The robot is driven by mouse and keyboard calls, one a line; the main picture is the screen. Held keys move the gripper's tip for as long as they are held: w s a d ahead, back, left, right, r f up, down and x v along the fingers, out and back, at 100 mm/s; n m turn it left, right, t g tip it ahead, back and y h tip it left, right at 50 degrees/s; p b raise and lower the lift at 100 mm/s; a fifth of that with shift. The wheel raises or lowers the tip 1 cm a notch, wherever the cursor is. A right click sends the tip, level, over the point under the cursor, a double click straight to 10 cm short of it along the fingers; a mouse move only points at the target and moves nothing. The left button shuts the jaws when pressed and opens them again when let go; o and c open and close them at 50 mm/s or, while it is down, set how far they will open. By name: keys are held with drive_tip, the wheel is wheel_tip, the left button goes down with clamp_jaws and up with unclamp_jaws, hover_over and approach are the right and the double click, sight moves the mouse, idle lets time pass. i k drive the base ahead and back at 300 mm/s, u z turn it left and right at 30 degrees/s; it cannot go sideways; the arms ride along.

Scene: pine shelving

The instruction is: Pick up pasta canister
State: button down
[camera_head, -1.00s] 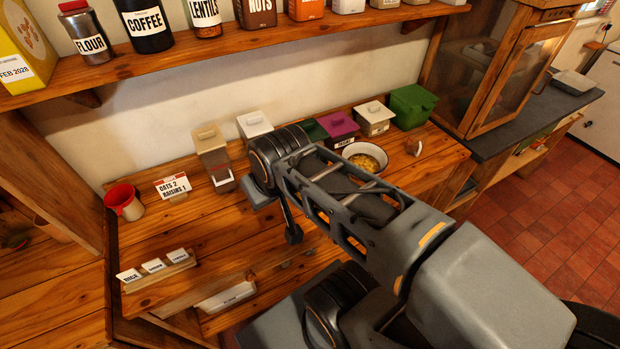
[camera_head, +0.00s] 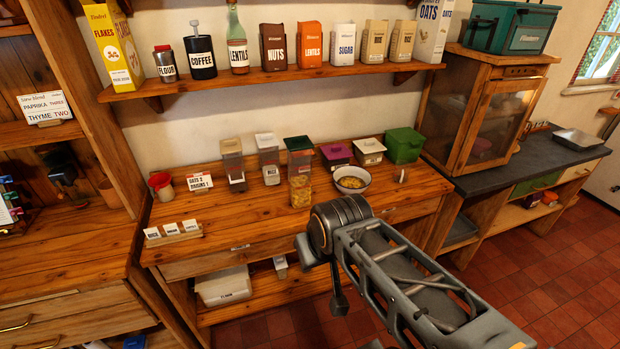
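A tall clear canister with a dark green lid (camera_head: 299,143) stands on the wooden counter, right of the middle of a row of lidded containers. Yellowish contents, which look like pasta, show in its lower part (camera_head: 300,190). No label on it can be read, so I cannot be sure that it is the pasta canister. It stands upright, and nothing touches it from my side. My arm reaches in from the lower right, its joint (camera_head: 340,225) in front of the counter, below and right of the canister in the picture. My gripper cannot be made out.
Clear canisters (camera_head: 268,160) stand left of it. A bowl of yellow food (camera_head: 351,180) sits close on its right, with purple-lidded (camera_head: 336,155) and green (camera_head: 404,145) boxes behind. A shelf (camera_head: 280,75) of jars and packets overhangs the back. The counter's front left middle is clear.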

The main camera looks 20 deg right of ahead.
sight(300, 163)
drive_tip(key=z, duration=0.5)
drive_tip(key=i, duration=1.25)
drive_tip(key=z, duration=1.1)
drive_tip(key=k, duration=0.9)
drive_tip(key=u, duration=1.7)
